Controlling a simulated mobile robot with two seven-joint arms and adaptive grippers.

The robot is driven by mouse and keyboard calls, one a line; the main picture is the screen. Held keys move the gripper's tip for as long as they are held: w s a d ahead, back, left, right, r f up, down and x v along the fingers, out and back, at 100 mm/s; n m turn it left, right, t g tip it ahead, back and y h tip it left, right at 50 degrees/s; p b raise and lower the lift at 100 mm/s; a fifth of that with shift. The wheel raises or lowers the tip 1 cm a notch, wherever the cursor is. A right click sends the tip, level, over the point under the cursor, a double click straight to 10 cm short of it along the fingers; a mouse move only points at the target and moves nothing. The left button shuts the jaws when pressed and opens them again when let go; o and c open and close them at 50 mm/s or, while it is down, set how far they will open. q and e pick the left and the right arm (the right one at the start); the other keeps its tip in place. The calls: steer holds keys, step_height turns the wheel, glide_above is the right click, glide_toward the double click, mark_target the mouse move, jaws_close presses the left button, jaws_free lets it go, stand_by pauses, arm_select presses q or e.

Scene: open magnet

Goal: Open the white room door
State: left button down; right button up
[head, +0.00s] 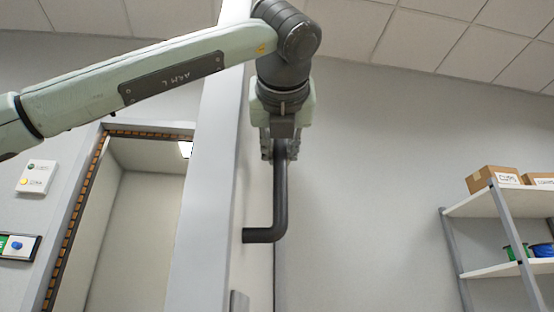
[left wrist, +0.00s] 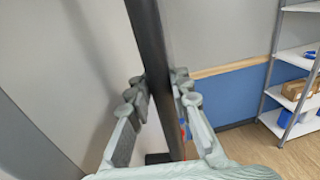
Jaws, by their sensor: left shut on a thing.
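The white room door (head: 208,190) stands nearly edge-on in the middle of the head view. A dark bar handle (head: 281,200) hangs vertically on its right face, and its lower end bends back to the door. My left gripper (head: 280,148) is shut on the upper part of the handle. In the left wrist view the dark handle (left wrist: 150,50) runs between the two fingers of my left gripper (left wrist: 160,95). The handle's upper end is hidden behind the gripper in the head view. My right gripper is not in either view.
Left of the door is a doorway frame (head: 75,225) with a lit space beyond. White wall boxes (head: 37,177) hang at the far left. A shelf unit (head: 490,205) with cardboard boxes (head: 494,178) stands at the right. Plain wall and some floor (left wrist: 250,145) show between.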

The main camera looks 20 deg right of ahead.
arm_select(q)
steer(key=shift+s+d, duration=0.2)
steer(key=shift+d, duration=0.3)
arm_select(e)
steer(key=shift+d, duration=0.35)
arm_select(q)
steer(key=shift+a, duration=0.1)
steer(key=shift+a, duration=0.15)
steer(key=c, duration=1.5)
jaws_free()
steer(key=shift+a+r, duration=0.1)
steer(key=shift+a, duration=0.1)
steer(key=shift+c, duration=0.2)
steer(key=shift+o, duration=0.9)
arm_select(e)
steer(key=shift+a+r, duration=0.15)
arm_select(q)
steer(key=shift+d, duration=0.25)
steer(key=shift+s+a, duration=0.1)
steer(key=v, duration=1.2)
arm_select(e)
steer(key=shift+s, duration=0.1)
